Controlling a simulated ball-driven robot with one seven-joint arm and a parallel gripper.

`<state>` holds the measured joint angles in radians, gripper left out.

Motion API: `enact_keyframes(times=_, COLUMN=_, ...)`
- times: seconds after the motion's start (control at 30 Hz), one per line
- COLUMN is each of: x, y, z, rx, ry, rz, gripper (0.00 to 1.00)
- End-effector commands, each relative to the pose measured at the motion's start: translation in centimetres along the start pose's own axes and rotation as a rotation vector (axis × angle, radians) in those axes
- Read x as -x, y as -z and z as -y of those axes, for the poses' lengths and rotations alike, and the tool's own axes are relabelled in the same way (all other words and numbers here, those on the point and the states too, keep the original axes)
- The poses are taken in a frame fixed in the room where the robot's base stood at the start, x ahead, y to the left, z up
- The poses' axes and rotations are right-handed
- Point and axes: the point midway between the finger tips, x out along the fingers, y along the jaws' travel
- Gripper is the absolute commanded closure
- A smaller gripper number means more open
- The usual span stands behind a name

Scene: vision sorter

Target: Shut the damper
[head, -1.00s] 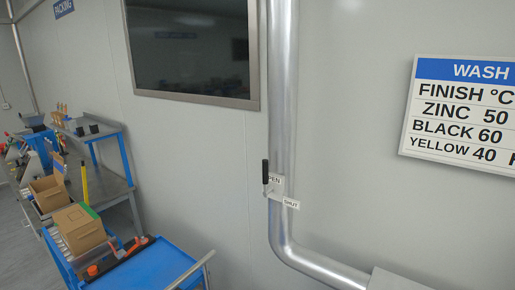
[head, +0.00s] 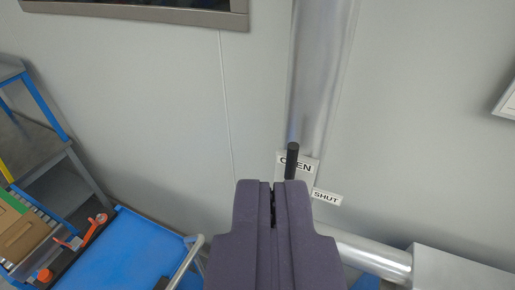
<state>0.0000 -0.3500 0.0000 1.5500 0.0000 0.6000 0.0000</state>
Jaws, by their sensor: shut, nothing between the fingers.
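The damper's black handle (head: 292,158) stands upright against the OPEN label (head: 305,168) on the silver duct (head: 318,75). The SHUT label (head: 327,197) sits lower and to the right of it. My gripper (head: 273,184) is shut and empty, pointing up the picture toward the handle. Its tips show just below and left of the handle. I cannot tell whether they touch it. The lower part of the handle and its pivot are hidden behind my gripper.
A blue cart (head: 145,250) with a metal push handle (head: 190,262) stands at the lower left. The duct bends right into a grey box (head: 455,272). A dark screen (head: 150,8) hangs at the top left.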

Motion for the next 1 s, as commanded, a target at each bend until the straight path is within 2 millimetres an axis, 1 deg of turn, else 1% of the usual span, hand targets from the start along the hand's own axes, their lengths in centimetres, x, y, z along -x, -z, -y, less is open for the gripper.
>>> enact_keyframes(times=0.2, x=-0.1, y=0.0, z=0.0, rx=0.001, ry=0.0, rz=0.002, gripper=1.0)
enact_keyframes(times=0.27, x=-0.6, y=-0.2, z=0.0, rx=0.006, ry=-0.002, rz=0.021, gripper=1.0)
enact_keyframes(times=0.37, x=-3.4, y=-1.4, z=0.1, rx=0.041, ry=-0.02, rz=0.117, gripper=1.0)
enact_keyframes(times=0.43, x=-6.8, y=-3.3, z=0.3, rx=0.095, ry=-0.051, rz=0.24, gripper=1.0)
enact_keyframes(times=0.47, x=-8.4, y=-4.4, z=0.5, rx=0.129, ry=-0.071, rz=0.305, gripper=1.0)
enact_keyframes(times=0.5, x=-10.7, y=-6.1, z=0.7, rx=0.182, ry=-0.105, rz=0.398, gripper=1.0)
enact_keyframes(times=0.57, x=-13.8, y=-8.7, z=1.2, rx=0.284, ry=-0.173, rz=0.535, gripper=1.0)
enact_keyframes(times=0.6, x=-15.6, y=-10.5, z=1.5, rx=0.364, ry=-0.23, rz=0.62, gripper=1.0)
enact_keyframes(times=0.67, x=-17.8, y=-12.7, z=2.1, rx=0.497, ry=-0.326, rz=0.722, gripper=1.0)
enact_keyframes(times=0.7, x=-19.0, y=-13.9, z=2.7, rx=0.592, ry=-0.395, rz=0.769, gripper=1.0)
enact_keyframes(times=0.77, x=-20.4, y=-15.1, z=3.7, rx=0.737, ry=-0.501, rz=0.808, gripper=1.0)
enact_keyframes(times=0.83, x=-21.7, y=-16.0, z=5.2, rx=0.898, ry=-0.619, rz=0.809, gripper=1.0)
enact_keyframes(times=0.9, x=-22.6, y=-16.4, z=7.1, rx=1.038, ry=-0.721, rz=0.774, gripper=1.0)
enact_keyframes(times=1.0, x=-23.4, y=-16.6, z=9.7, rx=1.187, ry=-0.824, rz=0.695, gripper=1.0)
